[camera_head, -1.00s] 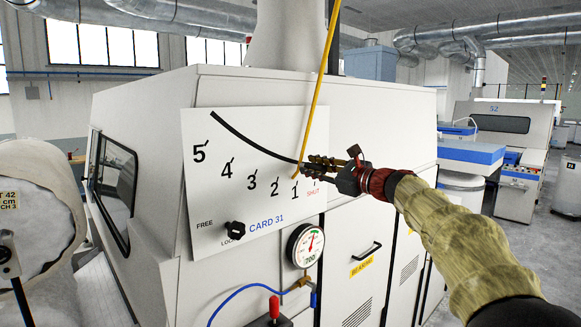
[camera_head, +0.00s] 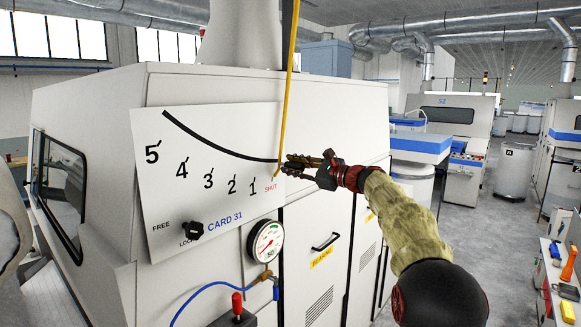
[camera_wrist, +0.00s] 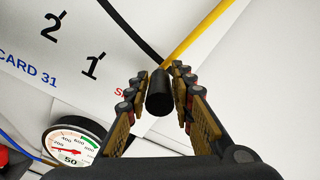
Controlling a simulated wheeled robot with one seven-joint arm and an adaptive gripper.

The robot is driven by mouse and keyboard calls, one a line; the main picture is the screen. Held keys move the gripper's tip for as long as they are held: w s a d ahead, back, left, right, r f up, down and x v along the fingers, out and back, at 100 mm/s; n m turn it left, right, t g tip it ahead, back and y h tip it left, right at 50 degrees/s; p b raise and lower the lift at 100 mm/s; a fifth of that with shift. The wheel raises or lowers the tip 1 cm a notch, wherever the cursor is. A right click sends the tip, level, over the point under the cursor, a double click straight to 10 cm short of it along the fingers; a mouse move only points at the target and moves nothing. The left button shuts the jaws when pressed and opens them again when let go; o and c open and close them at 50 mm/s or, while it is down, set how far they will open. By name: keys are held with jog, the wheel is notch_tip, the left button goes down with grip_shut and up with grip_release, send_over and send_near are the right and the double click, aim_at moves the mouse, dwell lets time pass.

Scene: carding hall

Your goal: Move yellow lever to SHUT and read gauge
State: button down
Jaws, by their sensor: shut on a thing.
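My gripper (camera_head: 288,163) is shut on the lever's black knob (camera_wrist: 160,92), which sits between both fingers in the wrist view. The round gauge (camera_head: 265,242) is below the plate. In the wrist view its face (camera_wrist: 72,146) shows a green band at upper right, a 50 at the bottom, and a red needle that appears to point left; its exact reading is too small to tell.
A black knob (camera_head: 193,231) marked FREE and LOCK is on the plate's lower left. A blue hose (camera_head: 215,292) and brass fitting (camera_head: 262,277) run below the gauge. A door handle (camera_head: 326,242) is to the right. Open floor (camera_head: 480,225) lies at right.

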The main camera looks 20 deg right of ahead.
jog(key=shift+w+d, duration=0.1)
jog(key=shift+d, duration=0.25)
jog(key=c, duration=1.9)
grip_release()
jog(key=shift+w+d+f, duration=0.1)
jog(key=shift+o, duration=0.7)
jog(key=shift+w+d+f, duration=0.1)
jog(key=shift+w+d, duration=0.05)
jog(key=shift+o, duration=1.3)
jog(key=v, duration=1.2)
